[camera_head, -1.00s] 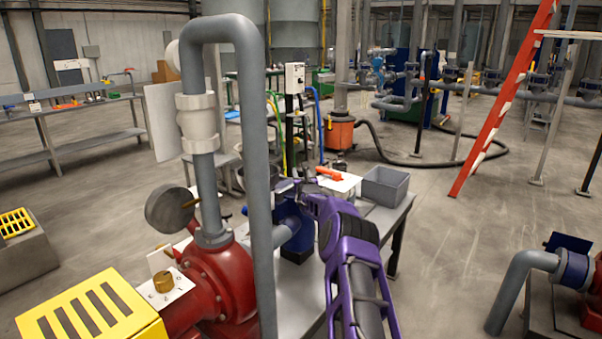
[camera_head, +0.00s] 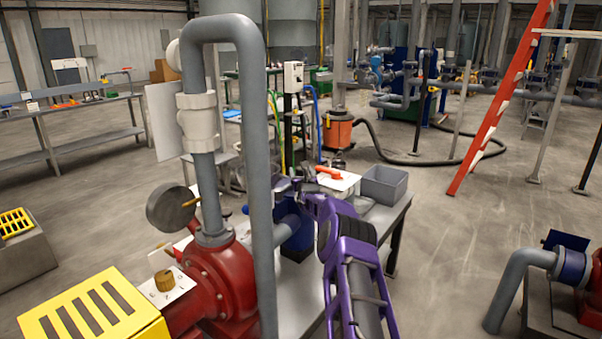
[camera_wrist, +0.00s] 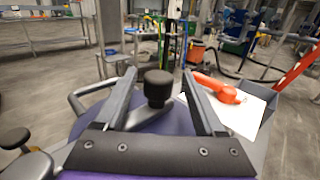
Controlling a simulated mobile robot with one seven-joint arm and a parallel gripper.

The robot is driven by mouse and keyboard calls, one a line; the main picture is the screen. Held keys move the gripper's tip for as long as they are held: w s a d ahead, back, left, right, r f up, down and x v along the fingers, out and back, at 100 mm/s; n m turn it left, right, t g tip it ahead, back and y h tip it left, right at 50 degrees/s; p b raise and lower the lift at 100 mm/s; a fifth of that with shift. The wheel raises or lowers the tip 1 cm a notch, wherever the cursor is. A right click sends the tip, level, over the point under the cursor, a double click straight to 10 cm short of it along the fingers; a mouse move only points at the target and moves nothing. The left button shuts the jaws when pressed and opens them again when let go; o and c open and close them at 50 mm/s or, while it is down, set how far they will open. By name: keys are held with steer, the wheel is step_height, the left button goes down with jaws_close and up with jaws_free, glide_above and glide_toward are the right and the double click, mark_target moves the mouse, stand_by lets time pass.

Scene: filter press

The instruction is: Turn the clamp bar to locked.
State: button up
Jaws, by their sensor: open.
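My gripper (camera_head: 288,185) is held out over the blue body (camera_head: 300,236) of the press on the grey table. Its two fingers are apart in the wrist view (camera_wrist: 159,76). A black knob (camera_wrist: 158,86) shows between them, and neither finger clearly touches it. The knob stands on a grey metal part, which looks like the clamp bar (camera_wrist: 150,122), partly hidden by my gripper. A grey curved handle (camera_wrist: 84,97) shows left of the fingers. Any locked mark is not readable, and the knob is hidden in the head view.
An orange-red handle (camera_wrist: 218,88) lies on a white panel (camera_wrist: 246,112) right of the fingers. A grey bin (camera_head: 386,185) stands on the table (camera_head: 385,222). A tall grey pipe (camera_head: 258,150) and red pump (camera_head: 215,285) stand close left of my arm.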

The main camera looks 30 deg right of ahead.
steer(key=shift+s+p, duration=0.65)
steer(key=shift+p, duration=0.55)
steer(key=p+v, duration=0.5)
steer(key=v, duration=1.1)
steer(key=shift+a, duration=0.3)
